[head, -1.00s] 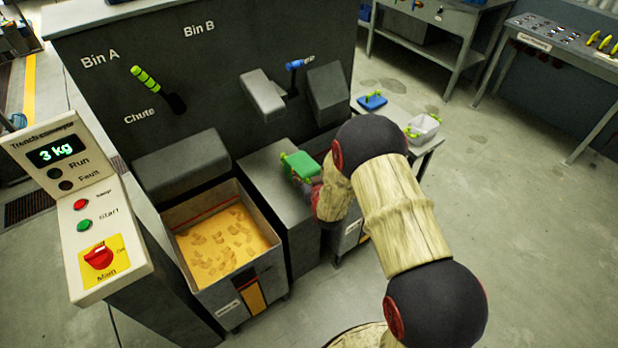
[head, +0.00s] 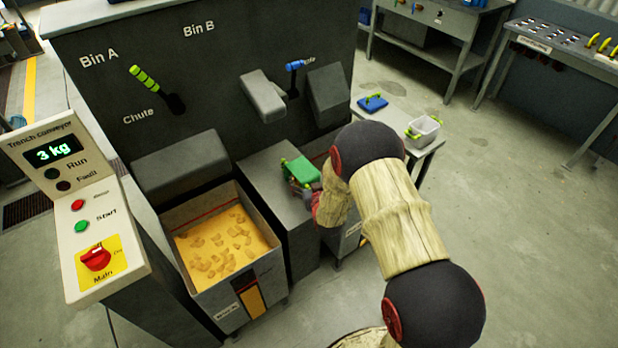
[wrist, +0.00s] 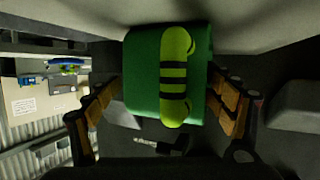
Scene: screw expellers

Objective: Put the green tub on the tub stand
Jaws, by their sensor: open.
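My gripper (head: 306,188) is at the tub's near side. In the wrist view its two orange-padded fingers stand apart, one on each side of the tub. Whether the pads touch it is unclear. My arm hides part of the space right of the tub. I cannot tell which surface is the tub stand.
A bin of yellow chips (head: 220,243) stands left of the pedestal. The dark machine wall (head: 215,80) rises behind. At right, a small table (head: 388,127) holds a blue lidded item (head: 372,103) and a white tub (head: 423,131). Open floor lies at right.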

